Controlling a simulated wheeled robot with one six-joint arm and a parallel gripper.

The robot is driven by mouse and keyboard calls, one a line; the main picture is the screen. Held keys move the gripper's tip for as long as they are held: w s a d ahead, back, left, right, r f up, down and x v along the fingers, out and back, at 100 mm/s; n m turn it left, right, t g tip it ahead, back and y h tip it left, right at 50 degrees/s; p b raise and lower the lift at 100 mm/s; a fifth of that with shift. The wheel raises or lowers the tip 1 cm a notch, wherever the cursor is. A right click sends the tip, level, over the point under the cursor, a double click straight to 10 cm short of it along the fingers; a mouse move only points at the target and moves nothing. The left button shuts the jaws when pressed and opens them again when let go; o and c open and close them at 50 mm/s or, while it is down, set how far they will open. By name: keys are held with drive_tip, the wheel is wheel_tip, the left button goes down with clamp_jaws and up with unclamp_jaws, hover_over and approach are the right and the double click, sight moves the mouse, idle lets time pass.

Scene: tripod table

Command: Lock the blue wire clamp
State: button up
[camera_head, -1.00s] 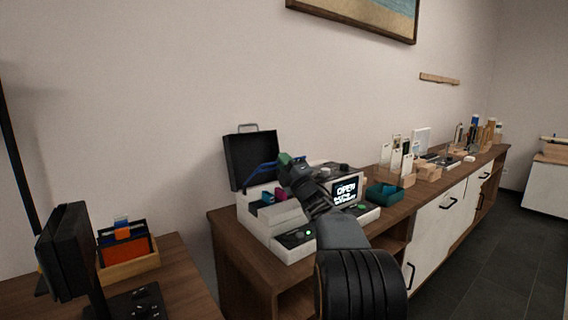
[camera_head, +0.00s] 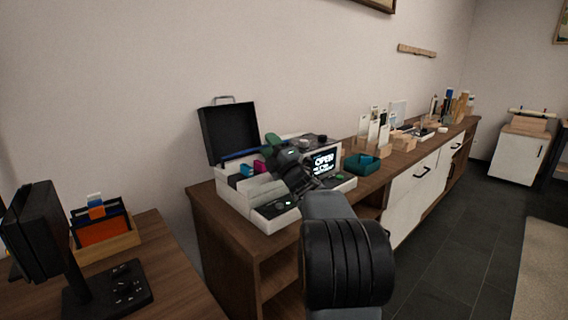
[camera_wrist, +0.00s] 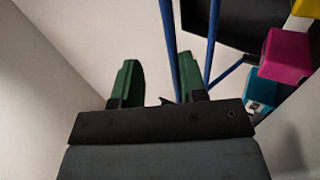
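The blue wire clamp (camera_wrist: 262,87) is a cyan block at the right of the wrist view, beside a magenta clamp (camera_wrist: 286,54) and a yellow one (camera_wrist: 305,8). In the head view the blue clamp (camera_head: 246,170) sits in the white device (camera_head: 235,198), mostly behind my arm. My gripper (camera_wrist: 158,62) has green fingers spread apart with nothing gripped between them. It is to the left of the clamps in the wrist view, not touching them. Blue wires (camera_wrist: 169,40) run past its right finger; whether they touch it I cannot tell.
The device's black lid (camera_head: 229,132) stands open behind. A teal tray (camera_head: 362,163) stands to the right on the wooden counter (camera_head: 398,162). A black monitor stand (camera_head: 105,292) and an organizer (camera_head: 105,240) are at left.

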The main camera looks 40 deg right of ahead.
drive_tip(key=v, duration=0.9)
drive_tip(key=shift+s+r, duration=0.1)
drive_tip(key=shift+r, duration=0.1)
drive_tip(key=a+r+m+g+h+p, duration=0.75)
drive_tip(key=m+p, duration=0.45)
drive_tip(key=p, duration=0.4)
drive_tip(key=s+a+m+g+y+p, duration=0.5)
drive_tip(key=s+a+g+p, duration=0.8)
drive_tip(key=s, duration=0.6)
drive_tip(key=a+m+p, duration=0.1)
drive_tip(key=a+m, duration=0.1)
drive_tip(key=shift+a+r+p, duration=0.35)
drive_tip(key=shift+a+p, duration=0.05)
drive_tip(key=shift+c, duration=0.3)
